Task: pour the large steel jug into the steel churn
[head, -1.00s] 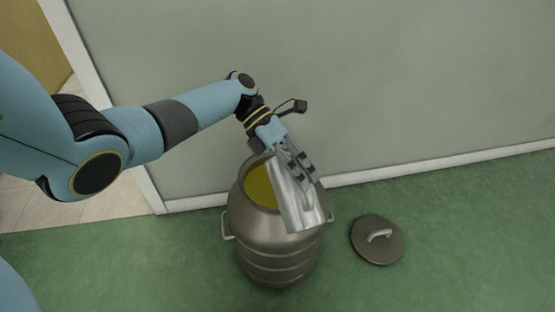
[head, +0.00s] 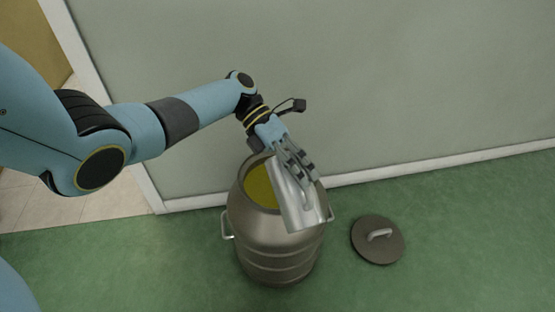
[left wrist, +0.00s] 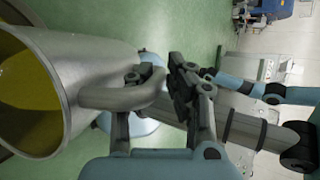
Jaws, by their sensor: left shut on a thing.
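The large steel jug (head: 291,203) is a shiny metal vessel, tilted above the right part of the churn's mouth in the head view. My left gripper (head: 306,172) is shut on its handle. In the left wrist view the jug (left wrist: 92,70) lies at the left, with yellow-green inside its rim, and the left gripper (left wrist: 150,98) is around the handle. The steel churn (head: 272,247) stands upright and open on the floor, with yellow liquid in its mouth. The jug hides part of that mouth, and no falling stream can be made out. My right gripper is not visible.
The churn's round lid (head: 365,246) lies on the green floor to its right. A pale wall (head: 400,90) with a white skirting runs close behind the churn. A doorway with tiled floor (head: 110,205) is at the left.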

